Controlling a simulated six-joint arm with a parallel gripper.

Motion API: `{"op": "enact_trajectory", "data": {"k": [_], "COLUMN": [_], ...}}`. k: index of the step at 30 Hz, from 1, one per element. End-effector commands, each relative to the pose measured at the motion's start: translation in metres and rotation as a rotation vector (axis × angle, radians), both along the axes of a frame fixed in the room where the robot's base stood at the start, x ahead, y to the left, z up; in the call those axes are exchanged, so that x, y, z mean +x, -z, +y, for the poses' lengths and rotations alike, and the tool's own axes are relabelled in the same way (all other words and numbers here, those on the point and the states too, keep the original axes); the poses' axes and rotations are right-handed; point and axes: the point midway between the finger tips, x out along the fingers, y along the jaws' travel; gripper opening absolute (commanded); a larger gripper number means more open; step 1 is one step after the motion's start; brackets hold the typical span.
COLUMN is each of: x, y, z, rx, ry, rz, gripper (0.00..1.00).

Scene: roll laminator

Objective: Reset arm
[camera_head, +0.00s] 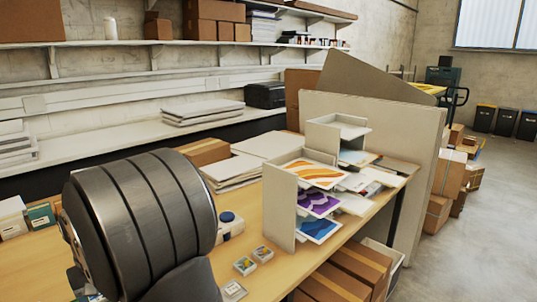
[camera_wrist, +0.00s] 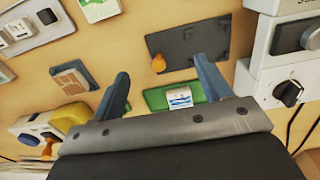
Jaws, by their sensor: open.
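My gripper (camera_wrist: 161,88) shows in the wrist view with its two blue-grey fingers spread apart and nothing between them. It hangs above the wooden table (camera_wrist: 140,40). Beyond the fingertips lie a dark flat plate (camera_wrist: 198,45) with an orange knob (camera_wrist: 158,63), and a green mat (camera_wrist: 155,98) with a small white and blue card (camera_wrist: 180,98) on it. A white machine with a black knob (camera_wrist: 288,93), which may be the laminator, stands at the right edge. In the head view my dark arm link fills the lower left, and the gripper is hidden.
In the head view, a rack with colourful printed sheets (camera_head: 318,203) stands on the table, with small card stacks (camera_head: 245,265) in front. Cardboard boxes (camera_head: 345,272) sit below. In the wrist view, a white and yellow device (camera_wrist: 40,127) lies left of the gripper, and cables run at the right.

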Motion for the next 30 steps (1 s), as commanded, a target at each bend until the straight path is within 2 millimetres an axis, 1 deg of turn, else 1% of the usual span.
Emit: {"op": "enact_trajectory", "data": {"k": [1,9,16,18,22,25,30], "x": [-0.005,-0.024,-0.038,-0.037,-0.037,-0.037,-0.037], "y": [0.006,0.033,0.056,0.066,0.077,0.082,0.083], "z": [0.009,0.051,0.083,0.08,0.08,0.081,0.081], "rx": [-0.001,0.0,0.0,-0.001,0.001,0.001,0.002], "ry": [-0.005,-0.003,-0.002,0.001,0.0,0.0,0.0], "rz": [0.001,0.0,0.0,0.001,0.001,0.0,-0.001], "gripper": [0.71,0.71,0.71,0.71,0.71,0.71,0.71]}}
